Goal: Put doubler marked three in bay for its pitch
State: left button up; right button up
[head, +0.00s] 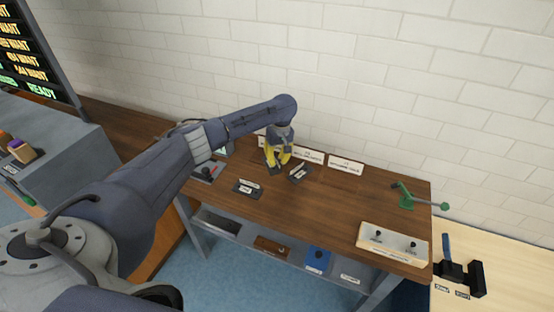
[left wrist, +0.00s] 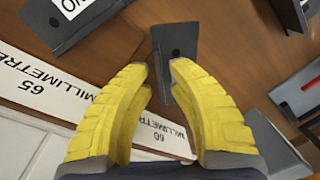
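My left gripper (head: 278,160) points down over the back of the wooden table. In the left wrist view its two yellow fingers (left wrist: 160,70) stand apart. A dark plate (left wrist: 178,45) lies beyond and partly behind the fingertips; I see no grip on it. White cards read 65 millimetre (left wrist: 40,85) and 60 millimetre (left wrist: 160,130); in the head view, cards (head: 345,163) line the back edge. Dark pieces with pale labels lie in front, one at left (head: 246,187) and one at right (head: 299,174). I cannot read a three on any piece. My right gripper is not in view.
A lower shelf holds a blue item (head: 317,260). A brick wall closes the back. The table's middle right is clear.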

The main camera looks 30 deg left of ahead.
pick_arm(q)
jog(key=shift+o, duration=0.7)
jog(key=shift+r, duration=0.1)
notch_tip(320, 180, up, 12)
jog(key=shift+w+d, duration=0.35)
jog(key=shift+w, duration=0.1)
